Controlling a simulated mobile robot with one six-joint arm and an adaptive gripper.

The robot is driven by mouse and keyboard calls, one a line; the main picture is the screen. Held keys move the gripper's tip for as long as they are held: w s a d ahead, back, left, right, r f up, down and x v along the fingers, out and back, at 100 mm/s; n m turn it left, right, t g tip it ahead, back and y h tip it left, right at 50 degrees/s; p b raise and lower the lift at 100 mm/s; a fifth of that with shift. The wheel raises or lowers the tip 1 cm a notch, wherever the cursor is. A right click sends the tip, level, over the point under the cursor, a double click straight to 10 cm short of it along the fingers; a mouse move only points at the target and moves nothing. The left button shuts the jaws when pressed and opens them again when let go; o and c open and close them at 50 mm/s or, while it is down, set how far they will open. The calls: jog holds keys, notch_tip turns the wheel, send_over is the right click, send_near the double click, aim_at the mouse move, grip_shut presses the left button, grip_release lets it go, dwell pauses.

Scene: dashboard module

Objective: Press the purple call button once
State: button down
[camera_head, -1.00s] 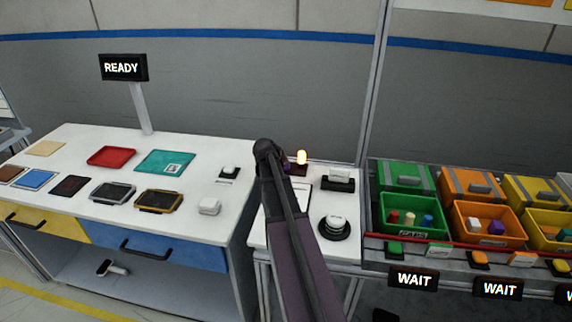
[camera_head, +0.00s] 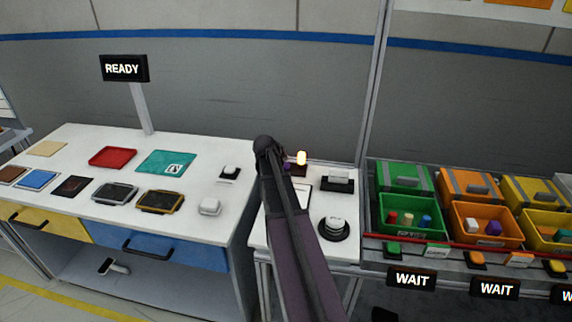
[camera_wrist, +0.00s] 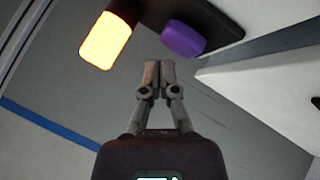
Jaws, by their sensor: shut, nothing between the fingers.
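The purple call button (camera_wrist: 183,39) shows in the wrist view on a dark base (camera_wrist: 215,22), just beyond and slightly right of my fingertips. My gripper (camera_wrist: 158,72) is shut and empty, with a visible gap in the picture between its tips and the button. In the head view, a small part of the purple button (camera_head: 287,167) shows beside my arm, which hides the rest. A lit, cream-yellow lamp (camera_wrist: 106,40) stands on the same base, left of the button in the wrist view; it also shows in the head view (camera_head: 302,157). The gripper is hidden there behind my arm.
The base stands on a small white table (camera_head: 345,258) with a round black-rimmed device (camera_head: 334,229) and a white-topped device (camera_head: 338,180). Green (camera_head: 408,216) and orange (camera_head: 486,226) bins stand to the right. A larger white table (camera_head: 110,142) with tablets is left.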

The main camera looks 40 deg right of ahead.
aim_at(285, 165)
jog(key=shift+r, duration=0.1)
notch_tip(285, 165, up, 5)
jog(key=p, duration=0.5)
dwell(1.0)
jog(key=s+a+f+y, duration=0.1)
jog(key=s+a, duration=0.1)
jog(key=a, duration=0.6)
jog(key=s+a+f+n+y, duration=0.1)
jog(key=s+a+y, duration=0.1)
jog(key=a, duration=0.6)
jog(key=s+a+f+n+g+y+p, duration=0.1)
jog(key=s+a, duration=0.1)
jog(key=a, duration=0.6)
jog(key=shift+a+f+y, duration=0.15)
jog(key=shift+a+y, duration=0.05)
jog(key=shift+y, duration=0.2)
jog(key=s+a+n+g+y, duration=0.1)
jog(key=s+a+y, duration=0.1)
jog(key=s+a, duration=0.3)
jog(key=s+a+n+g+y, duration=0.1)
jog(key=s+a, duration=0.4)
jog(key=a, duration=0.8)
jog(key=shift+s+f+n+y+p, duration=0.25)
jog(key=shift+f+n+y+p, duration=0.05)
jog(key=shift+y+p, duration=0.15)
